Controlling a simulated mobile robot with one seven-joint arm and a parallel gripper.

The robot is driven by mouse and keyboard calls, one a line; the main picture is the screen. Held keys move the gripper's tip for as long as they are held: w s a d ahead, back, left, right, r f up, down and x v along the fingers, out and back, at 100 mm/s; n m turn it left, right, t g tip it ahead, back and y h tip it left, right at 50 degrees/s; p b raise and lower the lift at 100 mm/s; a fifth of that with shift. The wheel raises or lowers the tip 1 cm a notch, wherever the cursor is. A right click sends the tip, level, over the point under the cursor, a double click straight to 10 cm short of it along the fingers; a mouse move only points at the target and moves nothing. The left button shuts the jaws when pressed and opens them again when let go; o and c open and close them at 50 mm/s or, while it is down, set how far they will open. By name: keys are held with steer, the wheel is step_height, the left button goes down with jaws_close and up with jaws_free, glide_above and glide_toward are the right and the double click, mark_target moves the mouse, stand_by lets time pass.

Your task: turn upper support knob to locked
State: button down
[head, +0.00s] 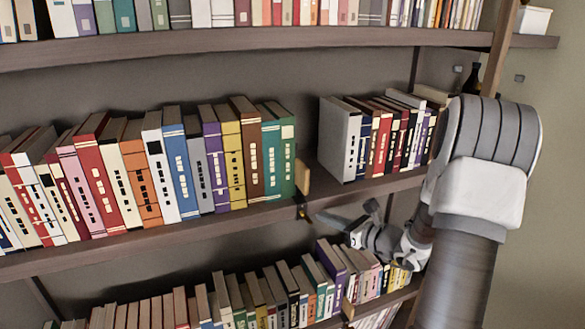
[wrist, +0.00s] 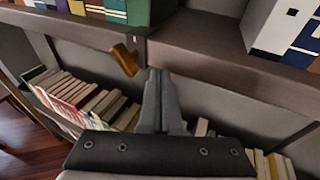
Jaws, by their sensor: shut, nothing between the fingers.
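The upper support knob looks like a small brass-coloured lever (wrist: 126,60) on a dark bracket (wrist: 140,38) at the front edge of the middle shelf. In the wrist view it hangs tilted, its lower end to the right. In the head view the knob (head: 302,209) is small and dark below the shelf edge, and its angle is hard to read. My gripper (wrist: 160,72) is shut and empty, its fingertips just right of and slightly below the lever, seemingly apart from it. In the head view my gripper (head: 320,216) points left below the shelf edge.
The middle shelf (head: 245,217) holds a long row of books at left and a shorter group (head: 345,140) at right. A wooden block (head: 303,178) stands at the left row's end. Lower-shelf books (wrist: 85,95) lie below my gripper. A wooden post (head: 497,60) stands at right.

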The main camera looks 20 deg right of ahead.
steer(key=shift+a+b, duration=0.35)
steer(key=shift+a, duration=0.95)
stand_by(0.4)
steer(key=shift+d, duration=2.05)
